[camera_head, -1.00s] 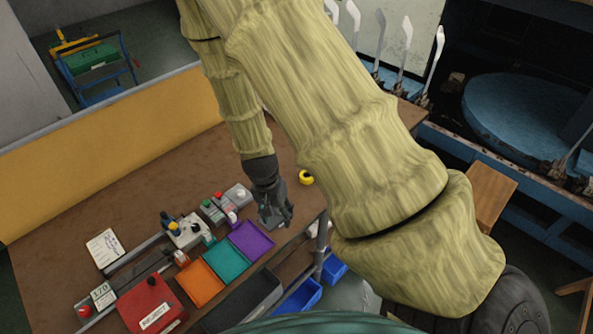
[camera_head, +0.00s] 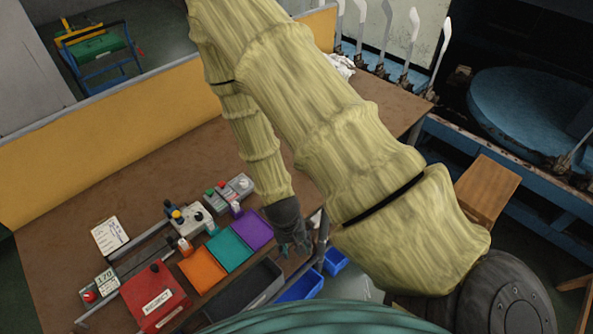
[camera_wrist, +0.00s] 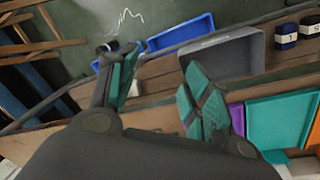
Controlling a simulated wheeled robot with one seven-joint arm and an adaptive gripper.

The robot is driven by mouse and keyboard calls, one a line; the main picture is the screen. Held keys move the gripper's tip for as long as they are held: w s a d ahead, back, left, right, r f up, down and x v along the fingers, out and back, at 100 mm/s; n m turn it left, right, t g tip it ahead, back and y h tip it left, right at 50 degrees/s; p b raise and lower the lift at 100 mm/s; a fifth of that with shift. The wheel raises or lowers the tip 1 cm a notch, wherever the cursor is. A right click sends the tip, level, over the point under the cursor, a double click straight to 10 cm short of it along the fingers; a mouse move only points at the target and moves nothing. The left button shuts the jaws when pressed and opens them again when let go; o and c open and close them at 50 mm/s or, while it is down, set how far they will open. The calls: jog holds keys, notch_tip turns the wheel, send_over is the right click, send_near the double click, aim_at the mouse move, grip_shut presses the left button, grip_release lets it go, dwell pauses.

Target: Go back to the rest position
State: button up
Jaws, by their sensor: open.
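My gripper (camera_head: 296,247) hangs at the front edge of the brown table (camera_head: 150,180), just right of the purple tray (camera_head: 252,230). In the wrist view my gripper (camera_wrist: 160,92) has its two teal-padded fingers spread apart, with nothing between them. The purple tray also shows at the right of the wrist view (camera_wrist: 236,118), beside the teal tray (camera_wrist: 285,128). My sleeved arm hides part of the table's right side.
An orange tray (camera_head: 203,270), a red box (camera_head: 155,298) and a control box (camera_head: 187,221) are on the table. A dark grey bin (camera_head: 250,288) and blue bins (camera_head: 302,287) sit below its front edge. White sock boards (camera_head: 412,35) stand behind.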

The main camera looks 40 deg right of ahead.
jog(key=shift+s+f, duration=0.2)
jog(key=shift+s, duration=0.05)
dwell(0.4)
jog(key=s+a+f+n+y+b, duration=0.1)
jog(key=s+a+f+n+b, duration=0.2)
jog(key=s+f+b, duration=0.2)
jog(key=s+a+f+n+b, duration=0.2)
jog(key=s+f+b, duration=0.3)
jog(key=f, duration=0.7)
jog(key=s+a, duration=0.1)
jog(key=s, duration=0.1)
jog(key=shift+s+n+t+y, duration=0.3)
jog(key=shift+s+n+y, duration=0.1)
jog(key=shift+a, duration=0.1)
